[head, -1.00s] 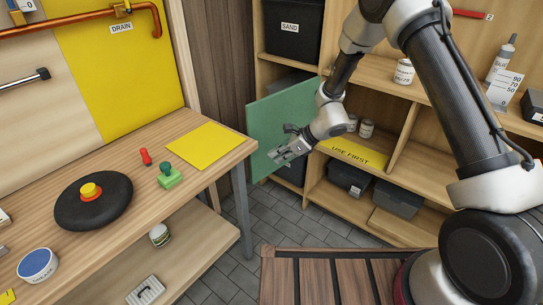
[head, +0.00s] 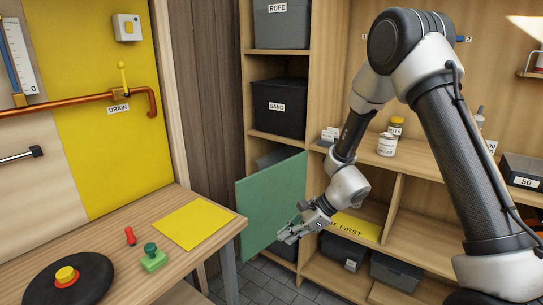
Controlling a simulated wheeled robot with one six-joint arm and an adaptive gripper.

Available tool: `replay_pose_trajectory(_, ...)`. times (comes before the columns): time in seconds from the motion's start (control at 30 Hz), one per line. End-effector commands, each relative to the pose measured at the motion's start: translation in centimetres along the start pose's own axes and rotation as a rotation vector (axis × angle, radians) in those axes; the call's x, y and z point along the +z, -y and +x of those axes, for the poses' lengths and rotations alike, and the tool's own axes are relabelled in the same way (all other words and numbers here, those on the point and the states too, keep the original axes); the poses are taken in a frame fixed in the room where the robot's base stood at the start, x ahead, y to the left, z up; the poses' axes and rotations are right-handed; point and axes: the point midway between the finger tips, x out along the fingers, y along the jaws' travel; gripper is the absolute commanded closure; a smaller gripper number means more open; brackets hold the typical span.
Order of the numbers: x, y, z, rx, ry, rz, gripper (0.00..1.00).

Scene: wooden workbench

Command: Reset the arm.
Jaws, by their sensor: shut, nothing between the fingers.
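My gripper (head: 289,235) is at the end of my arm, in the middle of the head view. It is shut and empty. It hangs in the air in front of the open green door (head: 266,205) of the shelf unit, to the right of the workbench (head: 205,262). I cannot tell whether it touches the door. My arm comes from the right side and bends down at the elbow.
On the bench lie a yellow sheet (head: 195,224), a red peg-like piece (head: 130,236), a green block with a knob (head: 153,258) and a black disc with a red and yellow button (head: 92,283). Shelves hold a SAND bin (head: 279,107) and a white jar (head: 387,145).

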Motion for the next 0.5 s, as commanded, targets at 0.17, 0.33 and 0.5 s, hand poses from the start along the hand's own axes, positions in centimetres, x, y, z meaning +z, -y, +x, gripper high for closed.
replay_pose_trajectory(0.17, -0.8, -5.9, -4.8, 0.195, -0.029, -0.375, 1.0)
replay_pose_trajectory(0.33, -1.1, -9.2, -12.0, 0.318, -0.069, -0.717, 1.0)
replay_pose_trajectory(0.5, -1.6, -12.4, -20.5, 0.426, -0.158, -1.049, 1.0)
